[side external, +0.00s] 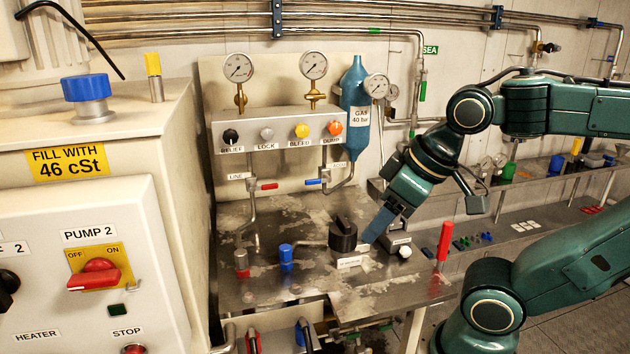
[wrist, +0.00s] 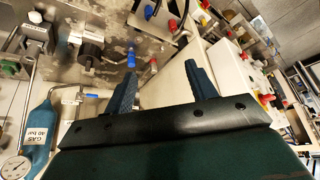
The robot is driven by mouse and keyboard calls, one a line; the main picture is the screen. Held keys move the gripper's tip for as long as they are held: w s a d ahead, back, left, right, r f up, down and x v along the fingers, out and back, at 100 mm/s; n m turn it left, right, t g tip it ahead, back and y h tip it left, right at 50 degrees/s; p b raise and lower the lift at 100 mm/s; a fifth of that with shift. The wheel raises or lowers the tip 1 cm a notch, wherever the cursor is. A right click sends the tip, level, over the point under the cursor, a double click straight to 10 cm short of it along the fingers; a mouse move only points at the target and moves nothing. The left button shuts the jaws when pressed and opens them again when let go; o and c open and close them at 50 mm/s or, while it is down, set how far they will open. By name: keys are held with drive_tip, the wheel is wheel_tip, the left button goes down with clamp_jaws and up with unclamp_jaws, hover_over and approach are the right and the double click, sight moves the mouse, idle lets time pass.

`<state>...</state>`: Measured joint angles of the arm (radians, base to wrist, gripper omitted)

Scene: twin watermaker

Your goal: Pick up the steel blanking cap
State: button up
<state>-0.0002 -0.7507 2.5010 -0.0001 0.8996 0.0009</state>
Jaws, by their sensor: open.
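My gripper (side external: 378,226) hangs over the right part of the steel bench, fingers pointing down and left, near a black round knob. In the wrist view its two blue fingers (wrist: 157,72) are spread apart with nothing between them.
The black knob (side external: 343,236), a blue-capped fitting (side external: 286,257) and a red-capped fitting (side external: 241,262) stand on the bench (side external: 300,215). A red-handled tool (side external: 444,243) stands at its right edge. Gauges and a blue gas bottle (side external: 356,110) rise behind. A shelf with small parts lies right.

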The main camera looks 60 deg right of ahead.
drive_tip(key=w+d+r+n+g, duration=0.1)
drive_tip(key=w+r+n, duration=0.3)
drive_tip(key=w, duration=0.6)
drive_tip(key=n+g, duration=0.5)
drive_tip(key=n, duration=0.9)
hover_over(240, 251)
wheel_tip(240, 251, down, 18)
drive_tip(key=shift+f, duration=0.15)
drive_tip(key=shift+s, duration=0.1)
drive_tip(key=shift+f, duration=4.3)
